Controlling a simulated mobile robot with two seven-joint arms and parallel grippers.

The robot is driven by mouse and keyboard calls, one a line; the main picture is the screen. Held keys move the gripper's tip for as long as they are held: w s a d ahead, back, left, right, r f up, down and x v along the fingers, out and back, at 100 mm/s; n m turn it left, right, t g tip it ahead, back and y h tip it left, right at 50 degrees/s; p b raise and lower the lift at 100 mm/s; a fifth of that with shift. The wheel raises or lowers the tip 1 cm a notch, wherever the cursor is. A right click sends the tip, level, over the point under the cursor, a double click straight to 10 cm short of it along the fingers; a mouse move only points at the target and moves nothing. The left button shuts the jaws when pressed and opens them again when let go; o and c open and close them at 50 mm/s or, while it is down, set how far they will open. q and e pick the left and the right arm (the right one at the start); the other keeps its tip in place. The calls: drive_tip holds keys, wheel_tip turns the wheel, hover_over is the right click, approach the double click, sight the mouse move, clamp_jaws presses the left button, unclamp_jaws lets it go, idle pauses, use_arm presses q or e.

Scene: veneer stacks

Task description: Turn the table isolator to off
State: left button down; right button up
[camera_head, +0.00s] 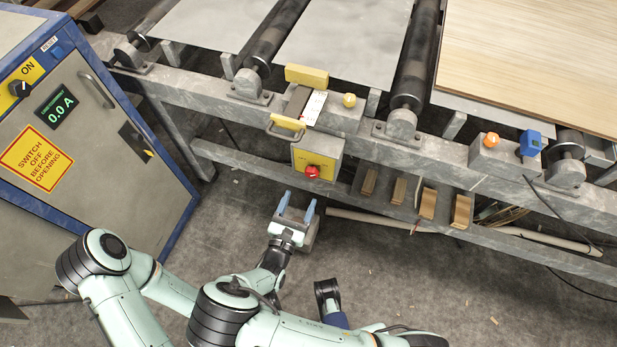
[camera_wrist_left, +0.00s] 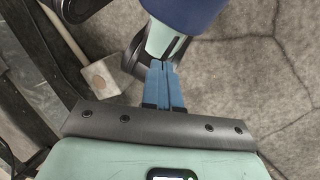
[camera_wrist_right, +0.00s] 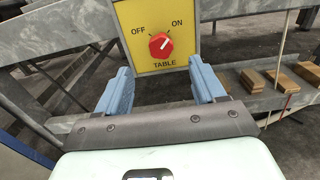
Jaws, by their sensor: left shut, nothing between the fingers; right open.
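The table isolator is a red rotary knob (camera_wrist_right: 160,45) on a yellow plate (camera_wrist_right: 178,15) marked OFF at left, ON at right and TABLE below. Its pale pointer mark leans up and right, toward ON. In the head view the knob (camera_head: 313,171) sits on the front of a box (camera_head: 330,148) hanging under the conveyor frame. My right gripper (camera_head: 296,207) is open and empty, below and short of the knob. In the right wrist view its fingers (camera_wrist_right: 162,85) straddle the space below the plate, apart from it. My left gripper (camera_wrist_left: 164,86) is shut and empty, beside one of my arm links.
A grey cabinet (camera_head: 95,150) at left has another ON switch (camera_head: 19,88), a 0.0 A display (camera_head: 56,107) and a yellow warning sign (camera_head: 36,158). The conveyor frame (camera_head: 220,100) carries a pushbutton box (camera_head: 490,155). Wood blocks (camera_head: 428,203) lie on the lower rail.

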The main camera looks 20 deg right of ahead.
sight(310, 175)
drive_tip(key=b+x, duration=0.1)
drive_tip(key=x, duration=0.7)
drive_tip(key=shift+w+d, duration=0.2)
drive_tip(key=shift+d, duration=0.05)
use_arm(q)
drive_tip(key=shift+w+a+f, duration=0.2)
drive_tip(key=shift+w+f, duration=0.35)
drive_tip(key=shift+w, duration=0.05)
use_arm(e)
drive_tip(key=c, duration=1.1)
drive_tip(key=shift+o, duration=0.2)
use_arm(q)
drive_tip(key=shift+r, duration=0.1)
